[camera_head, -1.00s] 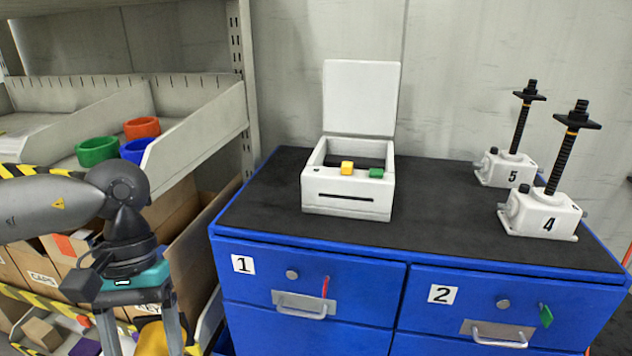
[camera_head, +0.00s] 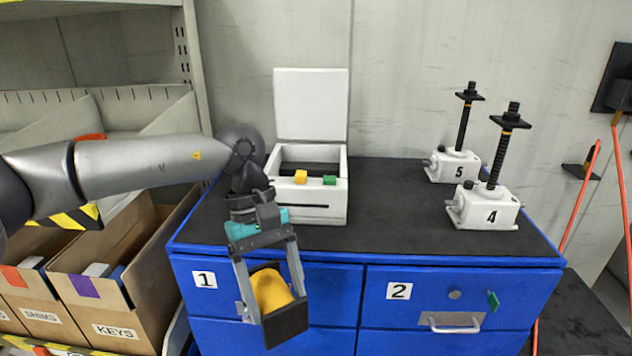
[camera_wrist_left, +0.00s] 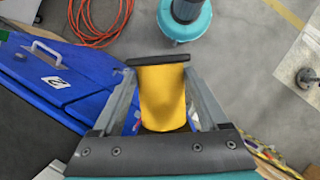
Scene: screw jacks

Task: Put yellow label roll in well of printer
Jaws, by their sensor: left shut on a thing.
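My left gripper (camera_head: 272,290) is shut on the yellow label roll (camera_head: 270,289), in front of drawer 1 and below the cabinet top. The left wrist view also shows the yellow roll (camera_wrist_left: 163,98) between the fingers. The white printer (camera_head: 315,208) stands on the black cabinet top with its lid (camera_head: 311,106) raised. Its well (camera_head: 312,166) is open at the top, behind a yellow button and a green button on its front edge. My left arm partly covers the printer's left side. My right gripper is not in view.
Two white screw jacks, number 5 (camera_head: 453,166) and number 4 (camera_head: 487,209), stand on the right of the blue cabinet (camera_head: 330,291). The black top (camera_head: 391,220) between printer and jacks is clear. Shelving with cardboard bins (camera_head: 120,290) is at left.

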